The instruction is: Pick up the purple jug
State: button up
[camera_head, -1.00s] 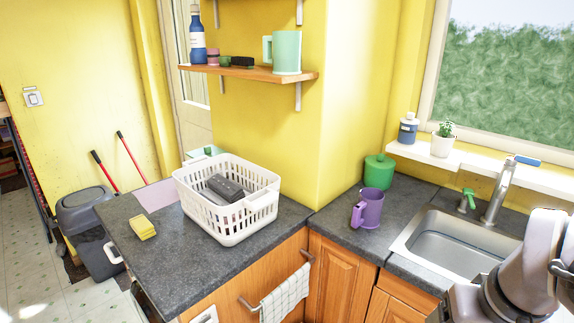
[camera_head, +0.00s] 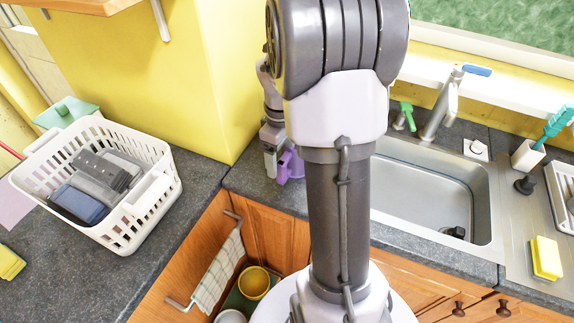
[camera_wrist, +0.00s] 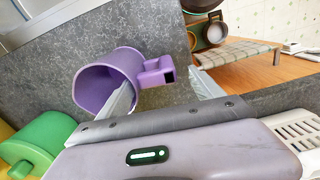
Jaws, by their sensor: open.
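The purple jug (camera_head: 291,166) stands on the dark counter by the corner, left of the sink. In the head view my arm and gripper (camera_head: 271,160) partly hide it. In the wrist view the jug (camera_wrist: 108,78) shows its open mouth and its handle (camera_wrist: 157,72). My gripper (camera_wrist: 160,85) is open there, with one finger at the jug's mouth and the other beyond the handle. The handle lies between the fingers. I cannot tell whether either finger touches the jug.
A green pot (camera_wrist: 28,145) stands close beside the jug. The yellow wall is near behind it. The sink (camera_head: 430,190) is to the right. A white basket (camera_head: 140,205) with grey and blue items is on the left counter. A cabinet below is open, with bowls inside.

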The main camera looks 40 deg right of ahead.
aim_at(285, 172)
jog(key=f+b, duration=0.1)
jog(key=f, duration=0.1)
jog(key=f+b, duration=0.1)
jog(key=f, duration=0.1)
jog(key=f+b, duration=0.1)
jog(key=f, duration=0.1)
jog(key=shift+s+d+f, duration=0.15)
jog(key=shift+s+d, duration=0.15)
jog(key=shift+s, duration=0.1)
jog(key=shift+c, duration=1)
grip_shut()
